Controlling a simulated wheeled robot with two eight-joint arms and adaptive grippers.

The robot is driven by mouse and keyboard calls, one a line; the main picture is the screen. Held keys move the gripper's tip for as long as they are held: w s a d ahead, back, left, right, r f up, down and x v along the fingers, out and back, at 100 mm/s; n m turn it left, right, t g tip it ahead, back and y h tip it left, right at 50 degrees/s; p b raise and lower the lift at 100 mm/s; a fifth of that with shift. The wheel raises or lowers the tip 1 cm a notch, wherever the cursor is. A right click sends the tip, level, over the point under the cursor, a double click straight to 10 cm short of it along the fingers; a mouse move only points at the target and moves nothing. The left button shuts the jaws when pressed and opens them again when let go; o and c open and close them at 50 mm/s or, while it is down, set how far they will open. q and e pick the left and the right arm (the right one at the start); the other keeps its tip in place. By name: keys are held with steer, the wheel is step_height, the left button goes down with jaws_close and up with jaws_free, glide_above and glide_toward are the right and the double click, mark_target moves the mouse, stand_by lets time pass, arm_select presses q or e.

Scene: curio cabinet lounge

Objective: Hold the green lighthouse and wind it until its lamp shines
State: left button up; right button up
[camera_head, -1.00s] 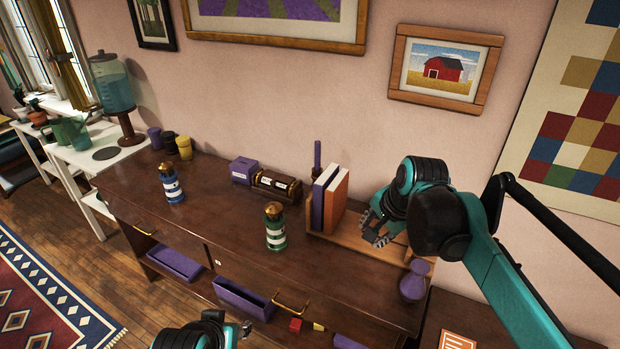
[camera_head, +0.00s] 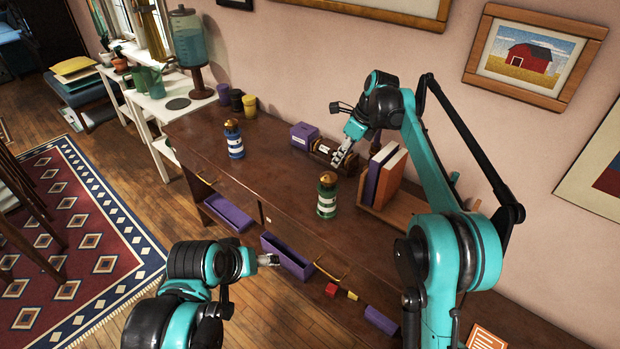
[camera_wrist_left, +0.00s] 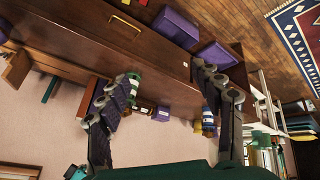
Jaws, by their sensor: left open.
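The green-and-white striped lighthouse (camera_head: 327,198) with a gold top stands upright on the brown cabinet. In the left wrist view the lighthouse (camera_wrist_left: 134,84) shows partly behind one finger. My left gripper (camera_head: 268,260) is low in front of the cabinet, left of the lighthouse and apart from it. Its two fingers are spread wide and empty in the left wrist view (camera_wrist_left: 163,75). My right gripper (camera_head: 341,133) is over the back of the cabinet top, behind the lighthouse. Its fingers look spread, with nothing seen between them. Whether the lamp shines cannot be told.
A blue-and-white lighthouse (camera_head: 234,140) stands to the left. A purple box (camera_head: 304,135) and a bookend with books (camera_head: 391,178) are at the back. The cabinet top (camera_head: 275,185) between the lighthouses is clear.

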mark_target(327, 197)
arm_select(q)
steer(key=w+d+r+n+g+h, duration=0.1)
steer(key=w+d+n+h, duration=0.35)
steer(key=w, duration=0.65)
steer(key=w+d+r+n+g+h, duration=0.1)
steer(key=w+d+n+h, duration=0.3)
steer(key=w, duration=0.7)
steer(key=w+f+n+g+h, duration=0.2)
steer(key=w+f+n+h, duration=0.65)
steer(key=w, duration=0.45)
steer(key=w+d+f+y, duration=0.1)
steer(key=d+f, duration=0.1)
steer(key=d, duration=0.8)
steer(key=shift+w+d+f, duration=0.15)
steer(key=shift+w+d, duration=0.2)
steer(key=shift+w, duration=0.05)
jaws_close()
